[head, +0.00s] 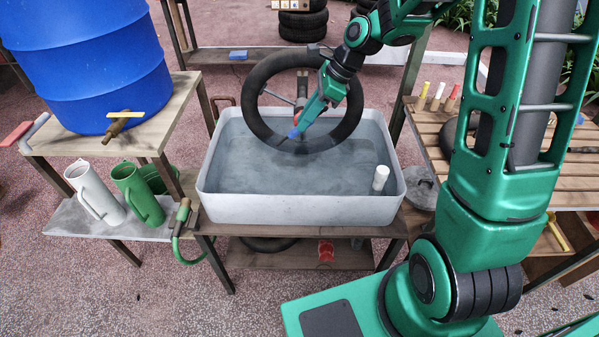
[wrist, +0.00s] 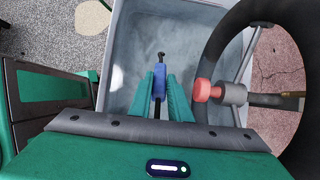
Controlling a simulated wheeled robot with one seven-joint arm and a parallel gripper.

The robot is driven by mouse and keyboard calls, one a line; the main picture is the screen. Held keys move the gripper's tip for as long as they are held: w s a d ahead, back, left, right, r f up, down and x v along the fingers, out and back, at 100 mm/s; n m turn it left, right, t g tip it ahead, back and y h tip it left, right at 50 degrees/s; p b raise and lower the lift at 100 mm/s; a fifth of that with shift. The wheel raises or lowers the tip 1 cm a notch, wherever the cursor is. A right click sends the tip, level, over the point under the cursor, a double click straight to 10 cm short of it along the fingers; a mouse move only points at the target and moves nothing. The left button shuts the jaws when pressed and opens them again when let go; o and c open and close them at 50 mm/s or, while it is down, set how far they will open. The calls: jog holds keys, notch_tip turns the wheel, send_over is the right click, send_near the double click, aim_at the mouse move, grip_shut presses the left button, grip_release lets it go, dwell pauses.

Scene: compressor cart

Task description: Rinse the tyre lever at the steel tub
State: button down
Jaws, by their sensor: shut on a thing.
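The tyre lever has a blue grip (wrist: 159,80) and a dark, hooked end. My gripper (wrist: 160,92) is shut on it, with a green finger on each side. In the head view the blue part of the lever (head: 294,133) shows at the tip of my gripper (head: 298,127), over the grey tub (head: 300,208). The tub holds greyish water, which also shows beneath the lever in the wrist view. I cannot tell whether the lever's end touches the water.
A large black tyre (head: 258,118) stands upright at the tub, close around my gripper; a red-capped part (wrist: 203,90) is beside my right finger. A white cylinder (head: 380,178) is at the tub's right. A blue barrel (head: 90,60) and jugs (head: 135,192) are left, a slatted bench (head: 435,150) right.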

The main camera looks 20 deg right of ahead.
dwell(0.5)
jog(key=shift+r, duration=2)
jog(key=shift+s, duration=0.1)
